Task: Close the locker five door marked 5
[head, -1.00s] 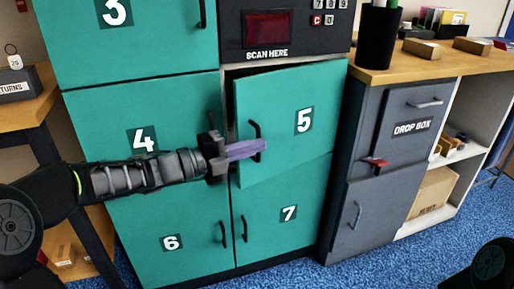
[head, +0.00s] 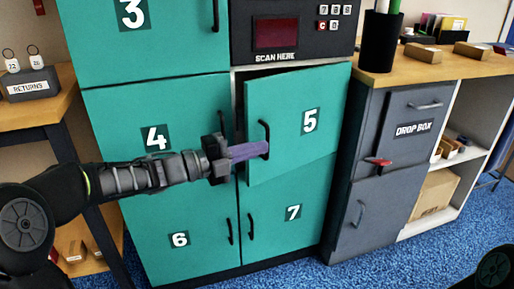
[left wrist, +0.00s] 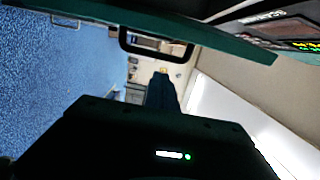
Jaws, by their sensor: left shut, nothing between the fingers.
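The teal locker door marked 5 (head: 286,145) stands ajar in the head view. Its left edge is swung out from the cabinet, and a dark gap shows along its top and left. Its black handle (head: 265,138) is near that left edge. My left gripper (head: 264,149) is shut and empty, with its purple fingers at the handle; I cannot tell whether they touch it. In the left wrist view the door's edge (left wrist: 245,48) and handle (left wrist: 155,48) show beyond the dark gripper. My right gripper is not in view; only a dark part of my body shows at bottom right.
Teal doors 4 (head: 150,120), 6 (head: 185,240) and 7 (head: 290,222) look shut around it. A scanner panel (head: 290,30) is above. A grey drop box cabinet (head: 395,130) stands to the right. A wooden table (head: 40,110) with a returns box (head: 32,85) is at left.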

